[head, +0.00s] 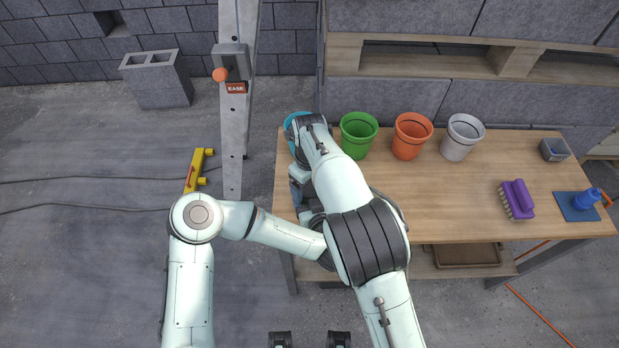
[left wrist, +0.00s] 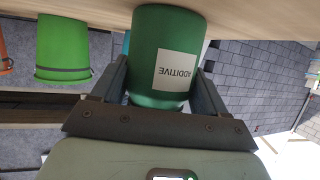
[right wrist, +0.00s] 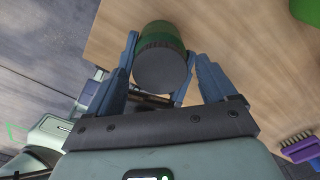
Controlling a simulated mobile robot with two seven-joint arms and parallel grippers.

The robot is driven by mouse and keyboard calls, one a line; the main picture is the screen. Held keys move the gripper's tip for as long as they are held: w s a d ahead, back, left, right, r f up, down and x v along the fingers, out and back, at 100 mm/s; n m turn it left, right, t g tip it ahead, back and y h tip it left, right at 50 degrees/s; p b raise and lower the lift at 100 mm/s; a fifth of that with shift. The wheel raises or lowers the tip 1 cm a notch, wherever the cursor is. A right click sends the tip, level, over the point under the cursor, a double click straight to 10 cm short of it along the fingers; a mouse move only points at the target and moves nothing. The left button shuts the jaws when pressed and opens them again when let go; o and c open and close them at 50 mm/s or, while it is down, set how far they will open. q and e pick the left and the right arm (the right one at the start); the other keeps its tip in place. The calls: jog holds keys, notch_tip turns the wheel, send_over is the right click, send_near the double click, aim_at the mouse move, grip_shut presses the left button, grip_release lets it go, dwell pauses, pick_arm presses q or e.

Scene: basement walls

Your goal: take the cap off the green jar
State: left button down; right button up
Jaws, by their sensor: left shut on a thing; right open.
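The green jar (left wrist: 155,45) stands on the wooden table, with a pale label reading ADDITIVE upside down in the left wrist view. My left gripper (left wrist: 165,72) is shut on the jar's body, one finger on each side. In the right wrist view the round dark grey cap (right wrist: 161,69) is on the jar, with a strip of green body (right wrist: 160,29) beyond it. My right gripper (right wrist: 160,50) is open, with its fingers on either side of the capped end; whether they touch it I cannot tell. In the head view my arms hide the jar.
A blue pot (head: 293,122), a green pot (head: 358,136), an orange pot (head: 410,136) and a white pot (head: 461,138) line the table's back. A purple brush (head: 517,199) and a blue item (head: 577,204) lie at the right. The table's middle (head: 440,200) is clear.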

jog(key=c, duration=1.1)
jog(key=n, duration=0.3)
jog(key=o, duration=1.2)
jog(key=shift+c, duration=0.2)
